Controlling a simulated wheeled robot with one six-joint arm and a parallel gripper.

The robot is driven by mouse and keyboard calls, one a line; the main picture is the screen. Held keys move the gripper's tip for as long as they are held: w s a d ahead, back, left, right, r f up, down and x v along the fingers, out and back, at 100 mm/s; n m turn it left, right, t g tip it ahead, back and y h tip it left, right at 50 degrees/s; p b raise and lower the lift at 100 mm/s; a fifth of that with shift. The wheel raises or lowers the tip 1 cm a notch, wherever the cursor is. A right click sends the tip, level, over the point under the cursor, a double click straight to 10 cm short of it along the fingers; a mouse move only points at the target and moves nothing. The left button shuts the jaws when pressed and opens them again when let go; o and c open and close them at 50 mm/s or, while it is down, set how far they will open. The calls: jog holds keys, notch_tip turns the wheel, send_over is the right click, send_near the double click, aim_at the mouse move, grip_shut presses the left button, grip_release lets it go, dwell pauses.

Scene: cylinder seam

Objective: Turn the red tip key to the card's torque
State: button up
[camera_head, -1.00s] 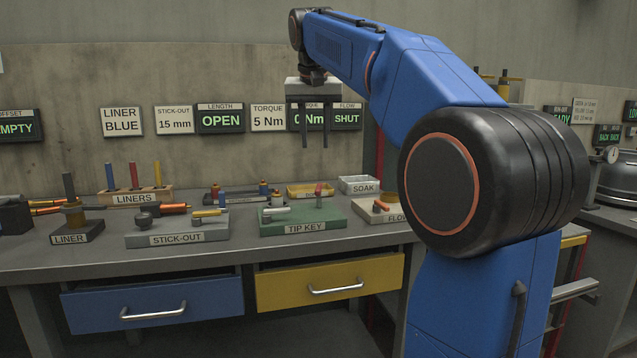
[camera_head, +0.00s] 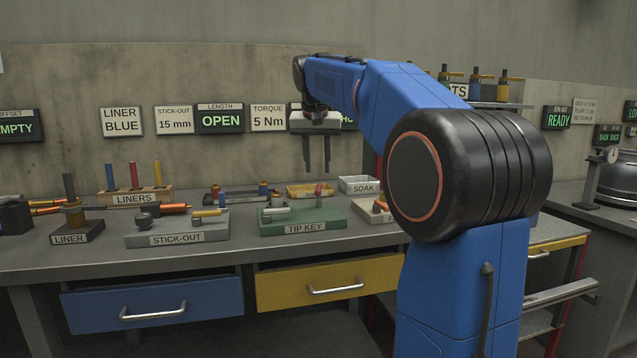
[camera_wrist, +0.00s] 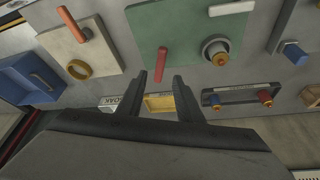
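The red tip key (camera_head: 318,190) stands on the right part of the green TIP KEY block (camera_head: 290,229) on the bench; in the wrist view the red key (camera_wrist: 161,65) lies just beyond my fingertips. My gripper (camera_head: 317,172) is in the air above the back of the block, fingers pointing down, apart and empty; the gap also shows in the wrist view (camera_wrist: 160,78). The torque card (camera_head: 268,117) on the wall reads 5 Nm. The torque display beside it is hidden behind my gripper.
The STICK-OUT block (camera_head: 177,229) stands left of the green block, and the flow block (camera_head: 372,210) stands right of it. A SOAK tray (camera_head: 359,184) and a yellow tray (camera_head: 309,190) lie behind. The bench front is clear.

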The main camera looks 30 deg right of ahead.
aim_at(319, 187)
jog(key=x, duration=0.6)
jog(key=shift+w+f, duration=0.1)
jog(key=shift+f, duration=0.25)
grip_shut()
